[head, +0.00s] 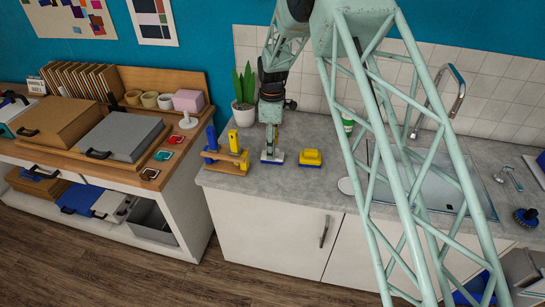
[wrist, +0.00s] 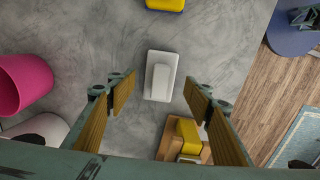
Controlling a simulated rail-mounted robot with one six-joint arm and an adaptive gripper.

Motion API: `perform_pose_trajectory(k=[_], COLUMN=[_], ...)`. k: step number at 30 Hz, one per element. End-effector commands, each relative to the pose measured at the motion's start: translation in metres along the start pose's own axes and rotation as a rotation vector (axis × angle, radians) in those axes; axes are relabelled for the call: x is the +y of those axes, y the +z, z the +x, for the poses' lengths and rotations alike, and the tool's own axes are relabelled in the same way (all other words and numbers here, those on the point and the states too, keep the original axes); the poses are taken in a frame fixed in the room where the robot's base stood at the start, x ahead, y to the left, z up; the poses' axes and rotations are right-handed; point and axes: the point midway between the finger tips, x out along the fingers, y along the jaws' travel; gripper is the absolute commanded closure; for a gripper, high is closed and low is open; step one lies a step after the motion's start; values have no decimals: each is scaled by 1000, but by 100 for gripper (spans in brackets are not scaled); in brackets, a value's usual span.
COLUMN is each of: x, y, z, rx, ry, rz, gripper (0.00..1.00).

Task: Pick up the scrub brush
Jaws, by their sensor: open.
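A white-backed block with a raised white handle, which looks like a scrub brush, lies on the grey counter. In the wrist view, this brush (wrist: 160,78) lies between the lines of my two fingers, a little beyond their tips. In the head view, the brush (head: 273,158) shows a white top and a blue lower edge. My gripper (head: 271,143) points down just over it, partly covering it. In the wrist view, my gripper (wrist: 160,87) has its tan-padded fingers spread wide, with nothing held. The height gap to the brush is hard to judge.
A yellow block with a blue base (head: 311,158) lies to the right. A wooden holder (head: 226,164) with blue and yellow items stands close on the left. A potted plant (head: 244,100) stands behind. A pink cup (wrist: 25,83) shows in the wrist view. The sink is farther right.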

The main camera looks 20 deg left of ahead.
Motion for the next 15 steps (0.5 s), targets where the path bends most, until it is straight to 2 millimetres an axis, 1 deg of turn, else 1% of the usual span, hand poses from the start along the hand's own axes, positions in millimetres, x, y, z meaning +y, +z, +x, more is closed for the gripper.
perform_pose_trajectory(k=[1,3,6,15], x=[-1,0,0,0], y=[0,0,0,0], z=[6,13,19,23], rx=[-1,-1,0,0], ry=[-2,-1,0,0], rz=[0,0,0,0], gripper=[53,53,53,53])
